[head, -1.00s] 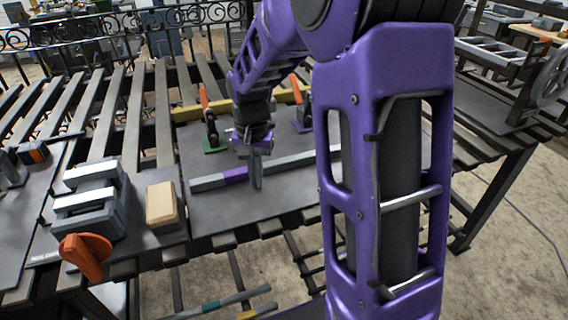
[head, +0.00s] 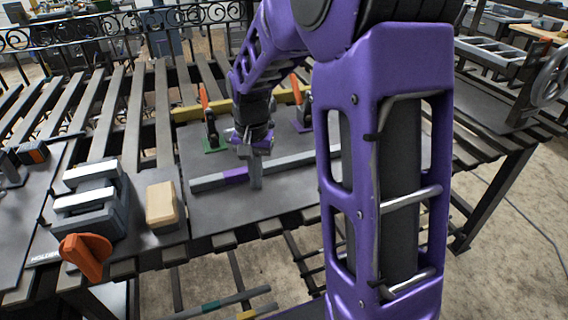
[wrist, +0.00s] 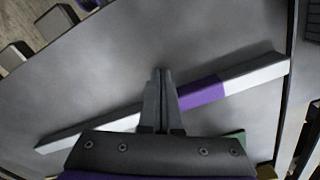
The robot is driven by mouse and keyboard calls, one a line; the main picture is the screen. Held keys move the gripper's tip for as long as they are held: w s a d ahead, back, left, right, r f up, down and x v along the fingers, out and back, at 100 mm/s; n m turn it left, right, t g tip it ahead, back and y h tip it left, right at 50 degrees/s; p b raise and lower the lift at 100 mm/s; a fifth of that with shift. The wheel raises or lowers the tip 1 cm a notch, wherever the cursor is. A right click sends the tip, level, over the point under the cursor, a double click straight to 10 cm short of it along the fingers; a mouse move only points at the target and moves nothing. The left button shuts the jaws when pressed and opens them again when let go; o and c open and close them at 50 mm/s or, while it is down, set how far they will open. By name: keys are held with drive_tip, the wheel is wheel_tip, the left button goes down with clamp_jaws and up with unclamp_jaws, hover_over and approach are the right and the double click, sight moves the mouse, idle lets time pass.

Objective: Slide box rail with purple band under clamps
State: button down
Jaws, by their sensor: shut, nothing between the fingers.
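The box rail with the purple band (head: 208,181) lies on the grey plate (head: 215,220) in the head view, running left to right. Its purple band (wrist: 202,93) shows right of my fingers in the wrist view. My gripper (head: 256,185) is shut and empty, pointing down at the near side of the rail, close to it; whether it touches I cannot tell. In the wrist view my gripper (wrist: 163,72) overlaps the rail's middle. Two clamps with orange handles stand behind the rail: one on a green base (head: 212,138), one on a purple base (head: 302,112).
A yellow bar (head: 190,112) lies behind the clamps. A grey vise (head: 90,205) with an orange knob and a wooden block (head: 162,203) stand at the left. Loose coloured bars (head: 215,305) lie below the slatted table. My arm hides the rail's right part in the head view.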

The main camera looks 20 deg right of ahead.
drive_tip(key=shift+w+p, duration=0.85)
drive_tip(key=shift+w, duration=1.75)
drive_tip(key=shift+s, duration=0.1)
drive_tip(key=shift+s, duration=1.2)
wheel_tip(320, 180, up, 8)
drive_tip(key=p, duration=0.5)
drive_tip(key=shift+p, duration=0.4)
